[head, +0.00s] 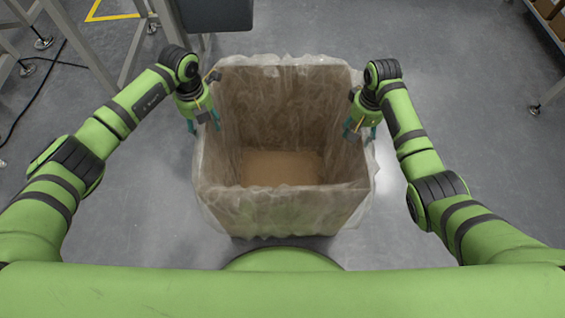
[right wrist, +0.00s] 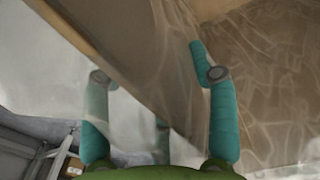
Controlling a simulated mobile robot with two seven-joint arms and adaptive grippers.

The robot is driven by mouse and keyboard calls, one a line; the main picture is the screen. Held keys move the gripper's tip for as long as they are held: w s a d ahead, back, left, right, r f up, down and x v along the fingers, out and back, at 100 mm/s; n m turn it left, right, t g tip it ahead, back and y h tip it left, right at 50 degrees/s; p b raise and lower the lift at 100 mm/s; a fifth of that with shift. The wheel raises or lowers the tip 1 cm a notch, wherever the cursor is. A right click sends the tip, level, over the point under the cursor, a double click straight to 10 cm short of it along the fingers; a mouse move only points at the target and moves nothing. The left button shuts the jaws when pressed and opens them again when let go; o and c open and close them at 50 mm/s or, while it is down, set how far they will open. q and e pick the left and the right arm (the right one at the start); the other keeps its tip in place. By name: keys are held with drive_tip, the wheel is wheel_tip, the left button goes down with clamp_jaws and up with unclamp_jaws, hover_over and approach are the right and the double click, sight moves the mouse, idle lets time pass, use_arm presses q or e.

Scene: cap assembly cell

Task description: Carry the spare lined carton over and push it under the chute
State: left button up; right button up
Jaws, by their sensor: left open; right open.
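The lined carton (head: 270,212) stands open and upright on the floor in front of me, with a clear plastic liner folded over its rim; it looks empty. My left gripper (head: 204,124) is open at the carton's left wall, its fingers pointing down. My right gripper (head: 359,131) is open at the right wall. In the right wrist view its teal fingers (right wrist: 150,62) stand apart on either side of the lined wall (right wrist: 140,50), not closed on it. I cannot tell whether the left fingers straddle their wall.
A dark grey box-shaped part (head: 215,14) hangs beyond the carton at the top; I cannot tell if it is the chute. Metal frame legs (head: 135,50) and a black cable stand at upper left. Shelving with cartons (head: 548,12) is at upper right. Floor right of the carton is clear.

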use_arm(q)
drive_tip(key=shift+f, duration=0.85)
use_arm(e)
drive_tip(key=shift+f, duration=0.85)
use_arm(q)
clamp_jaws()
use_arm(e)
clamp_jaws()
use_arm(q)
drive_tip(key=shift+w+r, duration=0.1)
drive_tip(key=shift+r, duration=0.1)
use_arm(e)
drive_tip(key=shift+a+r, duration=0.1)
drive_tip(key=shift+r, duration=0.1)
